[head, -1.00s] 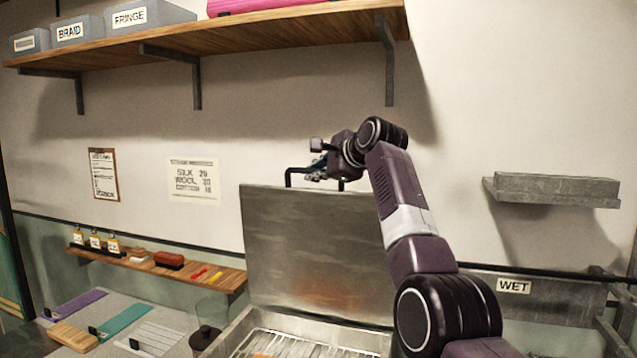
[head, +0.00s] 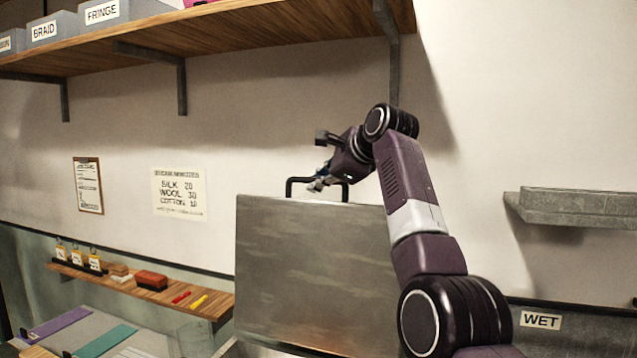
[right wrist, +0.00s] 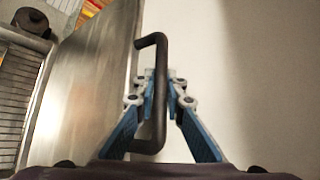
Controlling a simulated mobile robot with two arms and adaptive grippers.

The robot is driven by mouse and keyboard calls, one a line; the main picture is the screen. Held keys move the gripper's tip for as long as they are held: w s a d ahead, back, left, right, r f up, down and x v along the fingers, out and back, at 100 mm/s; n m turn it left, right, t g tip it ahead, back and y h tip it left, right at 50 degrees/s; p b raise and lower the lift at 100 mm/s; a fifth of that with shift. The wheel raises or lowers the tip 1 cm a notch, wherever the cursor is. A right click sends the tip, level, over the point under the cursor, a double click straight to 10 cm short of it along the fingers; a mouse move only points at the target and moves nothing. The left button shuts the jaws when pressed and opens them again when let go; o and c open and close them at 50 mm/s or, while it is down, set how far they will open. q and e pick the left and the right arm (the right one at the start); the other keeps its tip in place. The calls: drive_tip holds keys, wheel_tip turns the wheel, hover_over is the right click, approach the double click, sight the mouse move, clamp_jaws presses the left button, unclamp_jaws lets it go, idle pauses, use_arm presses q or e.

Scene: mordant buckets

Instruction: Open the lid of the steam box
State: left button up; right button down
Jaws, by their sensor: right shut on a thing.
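The steam box lid (head: 310,270) is a grey metal panel standing raised, close to upright, in the head view. Its black handle (head: 318,181) sticks up from the top edge. My right gripper (head: 322,183) is shut on this handle. In the right wrist view, the blue and grey fingers of my right gripper (right wrist: 160,88) close on either side of the black handle bar (right wrist: 160,95). The lid's metal face (right wrist: 95,75) lies to the left there, with part of the box's rack (right wrist: 18,90) beyond it. My left gripper is not in view.
A wooden shelf (head: 220,48) with labelled bins hangs above. A low wooden ledge (head: 150,287) with small items is on the left wall. A grey bracketed shelf (head: 570,205) is at right.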

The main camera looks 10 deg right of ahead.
drive_tip(key=c, duration=2)
unclamp_jaws()
drive_tip(key=shift+a, duration=0.1)
drive_tip(key=shift+o, duration=0.2)
drive_tip(key=v, duration=1.2)
